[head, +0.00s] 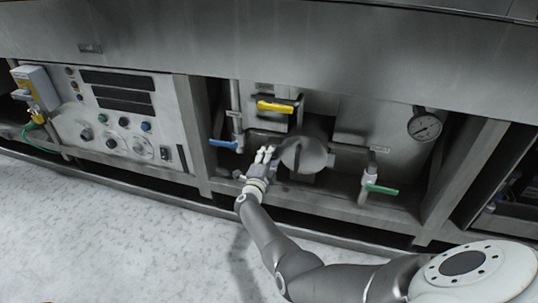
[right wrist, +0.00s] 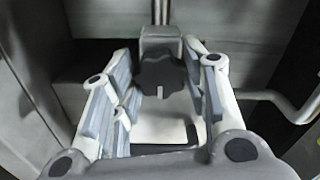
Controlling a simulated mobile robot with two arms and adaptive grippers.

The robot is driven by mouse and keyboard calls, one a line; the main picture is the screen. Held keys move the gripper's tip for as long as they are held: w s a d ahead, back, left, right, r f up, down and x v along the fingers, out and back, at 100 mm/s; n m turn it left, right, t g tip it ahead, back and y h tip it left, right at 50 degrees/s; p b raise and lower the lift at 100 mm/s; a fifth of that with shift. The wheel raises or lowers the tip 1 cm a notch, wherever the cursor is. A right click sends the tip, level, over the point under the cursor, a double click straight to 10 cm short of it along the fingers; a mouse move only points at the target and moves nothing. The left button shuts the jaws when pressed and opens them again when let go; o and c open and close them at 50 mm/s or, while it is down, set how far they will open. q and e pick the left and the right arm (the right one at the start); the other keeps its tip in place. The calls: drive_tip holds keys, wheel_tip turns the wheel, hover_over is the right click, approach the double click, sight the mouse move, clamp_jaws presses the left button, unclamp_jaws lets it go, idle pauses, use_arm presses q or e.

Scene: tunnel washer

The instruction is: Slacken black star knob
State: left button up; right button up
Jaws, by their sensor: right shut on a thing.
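The black star knob (right wrist: 160,72) shows in the right wrist view, with a small pale mark near its lower edge. It sits in front of a grey block on a metal stem. My right gripper (right wrist: 158,78) has its two fingers on either side of the knob and is shut on it. In the head view my right gripper (head: 264,155) reaches into the open bay, just left of a round metal housing (head: 305,154). I cannot make out the knob in the head view. My left gripper is not in view.
A blue-handled valve (head: 223,143) is left of my right gripper, and a yellow lever (head: 275,106) is above it. A green-handled valve (head: 381,189) and a gauge (head: 424,126) are to the right. A control panel (head: 120,115) is at left. The floor in front is clear.

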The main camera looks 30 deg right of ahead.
drive_tip(key=shift+s+f+n+p, duration=0.1)
drive_tip(key=shift+n+p, duration=0.6)
drive_tip(key=shift+n, duration=3.75)
drive_tip(key=shift+f+n+p, duration=0.1)
drive_tip(key=shift+n+p, duration=0.6)
drive_tip(key=shift+n, duration=3.75)
drive_tip(key=o, duration=0.9)
drive_tip(key=shift+o, duration=0.7)
drive_tip(key=shift+r, duration=0.1)
